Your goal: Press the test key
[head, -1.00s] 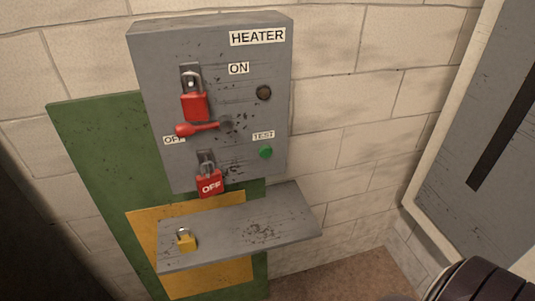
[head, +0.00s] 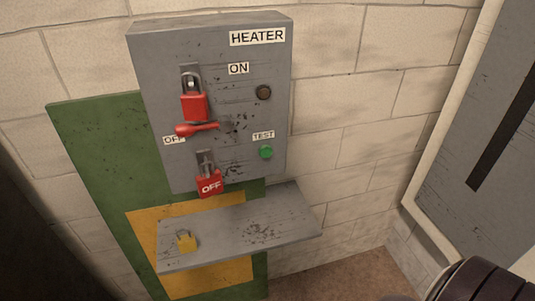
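The green test key (head: 265,152) is a round button low on the right side of the grey heater box (head: 215,60), under the TEST label (head: 263,135). Nothing covers it or touches it. A red switch handle (head: 197,130) points left to the OFF label, which it partly hides. A dark round lamp (head: 263,93) sits above the key and looks unlit. Neither of my grippers shows in the head view.
Red padlocks hang on the box, one upper (head: 194,106) and one marked OFF (head: 209,184). A grey shelf (head: 285,215) juts out below, with a yellow padlock (head: 186,241) on it. A grey panel (head: 485,130) stands at right. The space before the key is clear.

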